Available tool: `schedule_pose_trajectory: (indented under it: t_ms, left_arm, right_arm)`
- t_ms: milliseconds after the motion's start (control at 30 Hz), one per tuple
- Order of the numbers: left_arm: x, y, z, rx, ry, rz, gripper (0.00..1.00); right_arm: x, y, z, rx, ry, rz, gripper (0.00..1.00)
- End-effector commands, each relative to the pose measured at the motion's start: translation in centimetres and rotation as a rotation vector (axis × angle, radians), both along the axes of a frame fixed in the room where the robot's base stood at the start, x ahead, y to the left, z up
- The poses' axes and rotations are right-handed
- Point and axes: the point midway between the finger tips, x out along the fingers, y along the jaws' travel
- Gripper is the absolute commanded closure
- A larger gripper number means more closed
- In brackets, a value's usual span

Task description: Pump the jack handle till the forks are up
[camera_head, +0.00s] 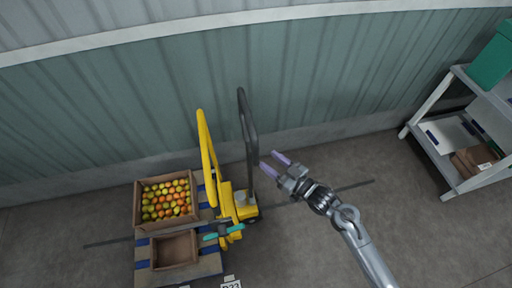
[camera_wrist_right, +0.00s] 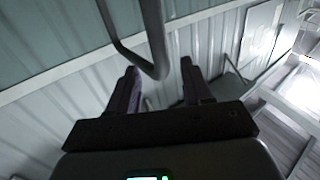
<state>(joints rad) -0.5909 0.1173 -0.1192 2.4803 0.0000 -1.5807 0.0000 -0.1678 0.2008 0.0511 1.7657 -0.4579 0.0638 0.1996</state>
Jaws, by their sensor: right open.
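The yellow pallet jack (camera_head: 226,203) stands by the wall, with its black looped handle (camera_head: 243,112) rising upright. My right gripper (camera_head: 270,163) is open, its two purple-tipped fingers pointing at the handle from the right, with a small gap in the head view. In the right wrist view the handle's dark bent bar (camera_wrist_right: 155,62) shows between the two spread fingers (camera_wrist_right: 160,88); I cannot tell how far it is in depth. The forks are hidden under the load, so their height cannot be judged. My left gripper is not in view.
A teal-and-grey object (camera_head: 210,236) is beside the jack. A grey shelf rack (camera_head: 437,158) stands right. Floor between jack and rack is clear.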

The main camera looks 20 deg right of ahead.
Motion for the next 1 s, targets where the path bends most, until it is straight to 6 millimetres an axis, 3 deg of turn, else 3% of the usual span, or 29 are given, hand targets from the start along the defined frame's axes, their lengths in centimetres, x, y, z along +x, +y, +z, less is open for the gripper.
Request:
schedule_pose_trajectory:
  t_ms: [200,433,900,1000]
  left_arm:
    - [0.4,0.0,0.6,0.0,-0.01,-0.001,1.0]
    - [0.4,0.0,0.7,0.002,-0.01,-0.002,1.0]
    - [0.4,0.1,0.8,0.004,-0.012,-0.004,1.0]
    - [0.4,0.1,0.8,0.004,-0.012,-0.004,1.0]
  right_arm:
    - [3.3,1.7,0.1,0.002,0.0,0.0,0.5]
    - [5.8,2.9,0.0,0.001,0.0,0.0,0.5]
    - [6.8,3.4,0.0,-0.001,0.002,0.0,0.5]
    - [6.7,3.3,0.0,-0.001,0.002,0.0,0.62]
